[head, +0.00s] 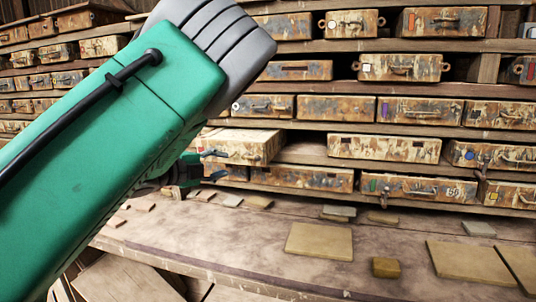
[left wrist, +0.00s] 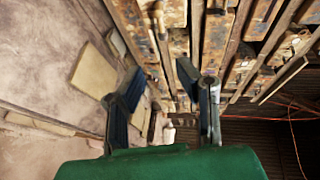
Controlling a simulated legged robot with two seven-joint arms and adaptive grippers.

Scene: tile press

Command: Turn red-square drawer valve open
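Rows of rusty, peeling drawers fill the shelves in the head view. Small coloured marks show on several fronts, but I cannot tell for sure which one is the red-square drawer. My left gripper (head: 213,165) is by the front of a drawer that juts out from the shelf (head: 252,143), low on the rack. My green forearm hides part of the shelves. In the left wrist view my left gripper (left wrist: 158,72) has its two fingers spread, with nothing seen between them. I cannot tell whether it touches the drawer. My right gripper is not in view.
A dusty bench (head: 230,232) runs below the shelves. It holds a flat tan tile (head: 319,241), a small block (head: 386,267), a larger tile (head: 470,262) and scattered pieces. Drawer handles stick out at the right. The bench has bare room between the tiles.

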